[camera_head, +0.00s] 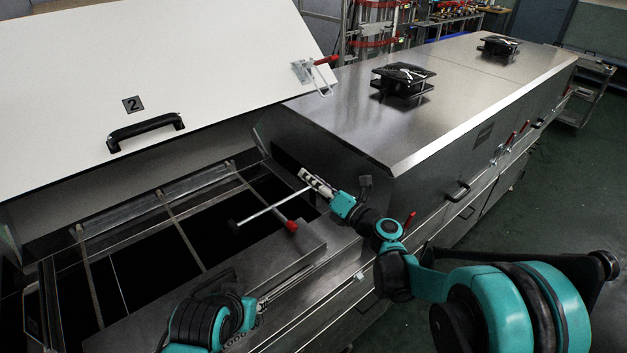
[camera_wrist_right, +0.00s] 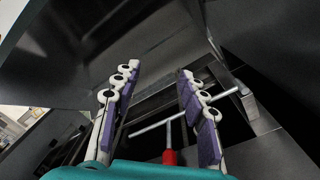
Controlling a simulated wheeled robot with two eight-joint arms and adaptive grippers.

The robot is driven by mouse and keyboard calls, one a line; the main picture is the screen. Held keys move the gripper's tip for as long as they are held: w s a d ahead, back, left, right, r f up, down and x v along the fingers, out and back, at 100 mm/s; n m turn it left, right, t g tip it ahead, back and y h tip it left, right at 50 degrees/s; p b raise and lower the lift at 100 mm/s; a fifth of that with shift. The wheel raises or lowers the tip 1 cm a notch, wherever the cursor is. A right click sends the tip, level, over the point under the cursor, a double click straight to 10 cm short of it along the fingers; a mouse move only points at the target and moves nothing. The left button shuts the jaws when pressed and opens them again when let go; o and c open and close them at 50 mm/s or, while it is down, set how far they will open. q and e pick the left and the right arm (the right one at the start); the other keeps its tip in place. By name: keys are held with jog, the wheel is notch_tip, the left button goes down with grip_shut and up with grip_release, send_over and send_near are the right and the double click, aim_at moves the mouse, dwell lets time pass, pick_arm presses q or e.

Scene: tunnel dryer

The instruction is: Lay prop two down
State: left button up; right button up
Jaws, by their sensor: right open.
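Prop two (camera_head: 262,214) is a thin pale T-shaped rod with a red grip (camera_head: 291,226). It lies low over the near right corner of the open dryer bay, its red grip by the near rim. My right gripper (camera_head: 317,184) is at the far right end of its crossbar. In the right wrist view the fingers (camera_wrist_right: 160,105) are spread wide; the crossbar (camera_wrist_right: 155,128) crosses beyond them, with the red grip (camera_wrist_right: 169,157) below. I cannot tell whether any finger touches it. Part of my left arm shows at the bottom; its fingers cannot be made out.
The white lid (camera_head: 190,75) marked 2 stands raised over the bay, with a black handle (camera_head: 146,131). Metal rails (camera_head: 178,222) cross the dark opening. A closed steel hood (camera_head: 400,120) with black fans stands to the right.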

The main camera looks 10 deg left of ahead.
jog(key=v, duration=1.2)
jog(key=s+d+f+n+g+h, duration=0.25)
jog(key=s+n, duration=0.35)
jog(key=n, duration=0.4)
jog(key=s+d+f+n+g+h, duration=0.2)
jog(key=s+f+n+h, duration=0.3)
jog(key=n, duration=0.5)
jog(key=s+d+f+n+h, duration=0.1)
jog(key=s+d+n+h, duration=0.2)
jog(key=s+d+n, duration=0.2)
jog(key=s+d+f+n+g+h+b, duration=0.1)
jog(key=s+d+n+h, duration=0.2)
jog(key=s+d+n, duration=0.3)
jog(key=d+n, duration=0.1)
jog(key=n, duration=0.3)
jog(key=shift+f+n, duration=0.3)
jog(key=shift+n, duration=0.1)
jog(key=shift+s+a, duration=0.1)
jog(key=shift+s, duration=0.05)
